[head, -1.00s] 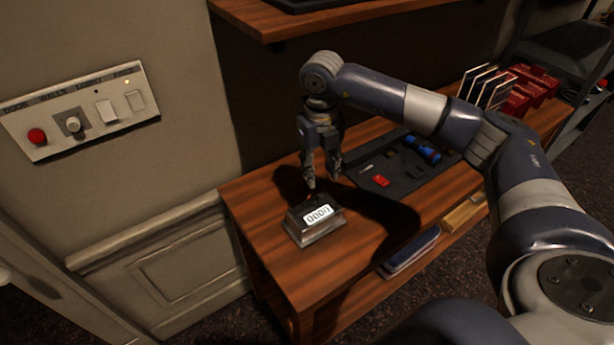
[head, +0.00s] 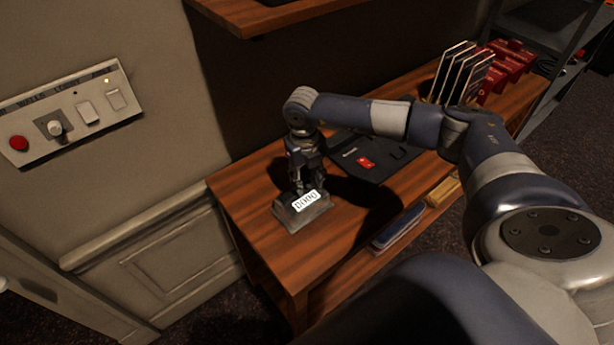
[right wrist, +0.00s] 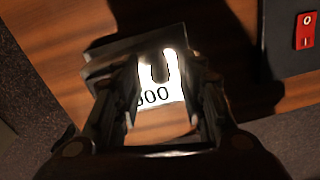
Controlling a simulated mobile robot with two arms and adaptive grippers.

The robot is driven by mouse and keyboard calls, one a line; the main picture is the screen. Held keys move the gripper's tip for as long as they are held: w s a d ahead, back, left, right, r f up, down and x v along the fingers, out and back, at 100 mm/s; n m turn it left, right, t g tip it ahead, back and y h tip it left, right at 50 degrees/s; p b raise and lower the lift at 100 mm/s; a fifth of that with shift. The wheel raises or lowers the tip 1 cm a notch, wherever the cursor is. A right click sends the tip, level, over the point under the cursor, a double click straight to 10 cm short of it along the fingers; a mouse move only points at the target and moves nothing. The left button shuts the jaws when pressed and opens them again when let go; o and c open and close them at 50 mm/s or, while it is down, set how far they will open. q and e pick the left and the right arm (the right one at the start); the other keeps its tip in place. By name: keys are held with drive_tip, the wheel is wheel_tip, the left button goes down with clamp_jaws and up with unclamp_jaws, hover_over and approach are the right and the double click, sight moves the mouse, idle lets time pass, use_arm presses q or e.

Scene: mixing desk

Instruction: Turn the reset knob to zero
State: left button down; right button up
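A small grey metal counter box (head: 288,215) stands on the wooden desk near its left end. Its white number display (head: 305,201) faces me and seems to show zeros, too small to be sure. My right gripper (head: 304,188) points down at the top of the box, just behind the display. In the right wrist view, my right gripper (right wrist: 161,68) has its fingers apart, either side of the display (right wrist: 166,97), of which some zeros show. My left gripper is not in view.
A dark tray (head: 385,170) with a red switch (head: 366,162) lies behind, under my right arm. A wire rack (head: 462,75) and red boxes (head: 505,65) stand at the far right. The wall panel (head: 75,112) on the left has its own knob. The desk front is clear.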

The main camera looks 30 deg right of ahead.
clamp_jaws()
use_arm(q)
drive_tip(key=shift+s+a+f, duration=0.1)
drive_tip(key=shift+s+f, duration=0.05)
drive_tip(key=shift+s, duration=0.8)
